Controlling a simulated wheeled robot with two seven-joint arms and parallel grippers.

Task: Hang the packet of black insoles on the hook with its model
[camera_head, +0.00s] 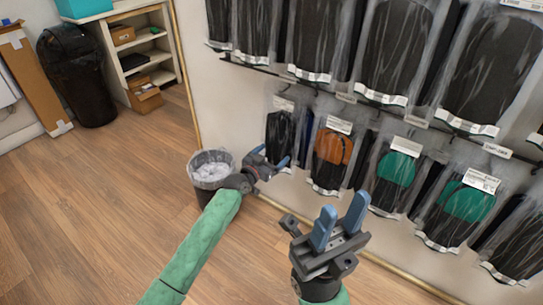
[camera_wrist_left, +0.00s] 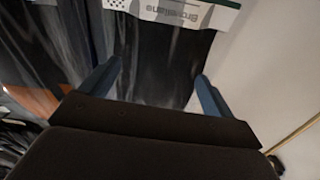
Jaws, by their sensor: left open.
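A clear packet of black insoles (camera_head: 281,130) hangs at the left end of the lower row on the wall. My left gripper (camera_head: 271,157) is open and empty, close below and left of that packet in the head view. In the left wrist view its two blue fingers (camera_wrist_left: 158,85) stand apart, with a dark packet (camera_wrist_left: 150,60) with a white label (camera_wrist_left: 180,10) beyond them. I cannot tell whether they touch it. My right gripper (camera_head: 341,220) is open and empty, in front of the lower row. Most hooks are hidden by packets.
Larger black packets (camera_head: 394,50) hang in the upper row. An orange packet (camera_head: 331,155) and green ones (camera_head: 396,175) hang right of the black one. A waste bin (camera_head: 211,168) stands by the wall, a black bin (camera_head: 77,85) and shelf (camera_head: 140,50) further back. The floor (camera_head: 80,210) at left is clear.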

